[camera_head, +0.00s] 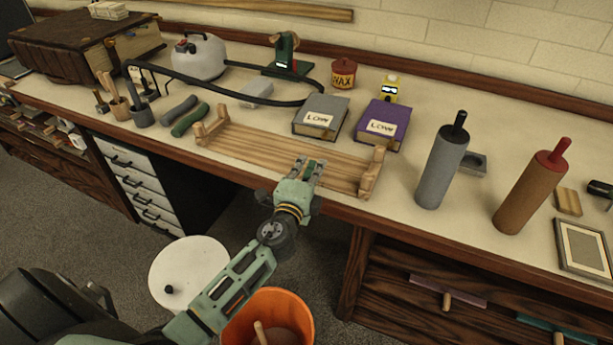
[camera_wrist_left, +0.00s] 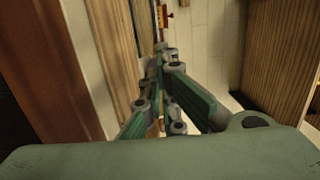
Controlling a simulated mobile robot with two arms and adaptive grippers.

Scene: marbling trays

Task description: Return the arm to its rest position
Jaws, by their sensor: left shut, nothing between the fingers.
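My left gripper (camera_head: 309,170) is over the front part of a slatted wooden rack (camera_head: 240,141) on the workbench, near its right end. Its fingers are shut with nothing between them. In the left wrist view the closed fingers (camera_wrist_left: 160,62) point along the wooden slats (camera_wrist_left: 112,50), with a pale surface beyond. I cannot tell whether the fingers touch the rack. My left arm reaches up to it from the lower left. My right gripper is in neither view.
Behind the rack are a grey book (camera_head: 320,117) and a purple book (camera_head: 381,127). An orange bucket (camera_head: 303,305) and a white round lid (camera_head: 190,268) are below the bench edge.

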